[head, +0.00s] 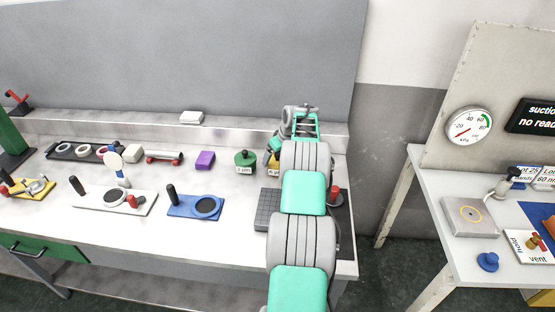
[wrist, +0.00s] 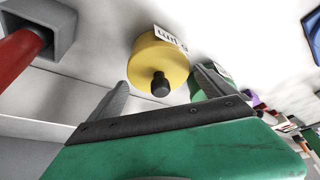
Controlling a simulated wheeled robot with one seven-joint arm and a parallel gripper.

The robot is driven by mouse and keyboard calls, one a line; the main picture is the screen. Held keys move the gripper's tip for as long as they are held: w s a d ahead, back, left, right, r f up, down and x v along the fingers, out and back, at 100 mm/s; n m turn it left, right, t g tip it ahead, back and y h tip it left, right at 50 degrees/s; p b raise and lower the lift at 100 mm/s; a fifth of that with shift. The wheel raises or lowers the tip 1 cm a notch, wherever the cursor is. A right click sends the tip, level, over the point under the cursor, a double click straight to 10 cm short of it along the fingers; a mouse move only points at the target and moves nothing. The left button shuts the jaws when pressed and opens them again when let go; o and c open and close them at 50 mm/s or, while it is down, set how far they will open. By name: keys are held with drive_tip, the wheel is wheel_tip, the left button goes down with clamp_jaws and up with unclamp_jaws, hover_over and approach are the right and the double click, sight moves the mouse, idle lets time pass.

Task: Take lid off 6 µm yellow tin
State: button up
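The yellow tin (wrist: 160,58) has a round yellow lid with a black knob (wrist: 160,84), and the lid is on. Its white label (wrist: 171,37) reads 6 µm, upside down in the wrist view. In the head view the yellow tin (head: 271,168) is mostly hidden behind my arm. My gripper (wrist: 163,80) is open and empty, with its two grey fingers apart on either side of the knob's line. It is near the tin and does not appear to touch it.
A red-handled item (wrist: 20,48) shows at the wrist view's upper left. A dark plate (head: 268,210) and a blue plate (head: 195,207) lie nearer the front.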

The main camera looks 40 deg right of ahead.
drive_tip(key=c, duration=1.1)
drive_tip(key=shift+o, duration=0.2)
